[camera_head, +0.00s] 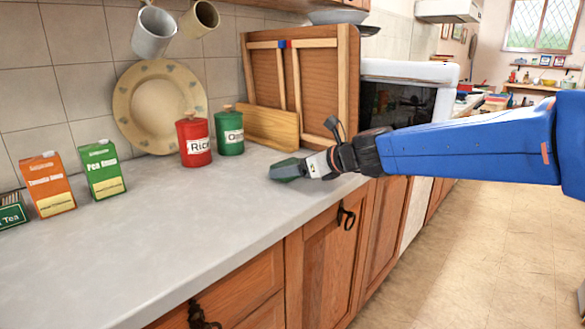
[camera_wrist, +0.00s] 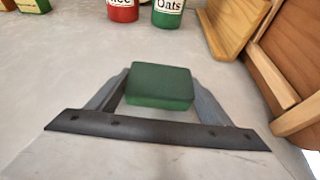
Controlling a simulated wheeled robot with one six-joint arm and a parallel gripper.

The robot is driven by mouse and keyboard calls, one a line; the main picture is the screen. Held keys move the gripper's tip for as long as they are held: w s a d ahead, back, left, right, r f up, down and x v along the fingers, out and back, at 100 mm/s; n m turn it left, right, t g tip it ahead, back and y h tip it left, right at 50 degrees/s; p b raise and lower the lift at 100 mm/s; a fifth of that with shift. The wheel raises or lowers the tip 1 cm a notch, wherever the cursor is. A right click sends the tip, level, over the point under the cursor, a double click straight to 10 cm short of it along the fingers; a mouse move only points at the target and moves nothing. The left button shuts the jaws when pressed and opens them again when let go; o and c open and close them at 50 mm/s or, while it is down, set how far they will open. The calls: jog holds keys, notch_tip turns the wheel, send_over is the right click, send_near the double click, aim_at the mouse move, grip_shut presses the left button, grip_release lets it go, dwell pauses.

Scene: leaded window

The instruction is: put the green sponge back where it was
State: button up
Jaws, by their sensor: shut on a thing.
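The green sponge (camera_wrist: 160,86) is a dark green block between the two grey fingers of my gripper (camera_wrist: 158,92) in the wrist view. In the head view, my gripper (camera_head: 287,168) reaches in from the right, low over the front part of the grey counter (camera_head: 180,230). The sponge (camera_head: 284,172) shows there only as a small dark green patch, mostly hidden by the fingers. My gripper is shut on it. I cannot tell whether the sponge touches the counter.
A plate (camera_head: 150,105) and soup cartons (camera_head: 48,185) stand left. The counter's front left is clear.

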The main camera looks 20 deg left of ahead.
jog(key=shift+f, duration=0.1)
jog(key=o, duration=1.1)
jog(key=shift+d+r, duration=0.15)
jog(key=shift+r, duration=0.05)
jog(key=v, duration=1.1)
jog(key=shift+s, duration=0.1)
jog(key=shift+s+d, duration=0.1)
jog(key=shift+d, duration=0.2)
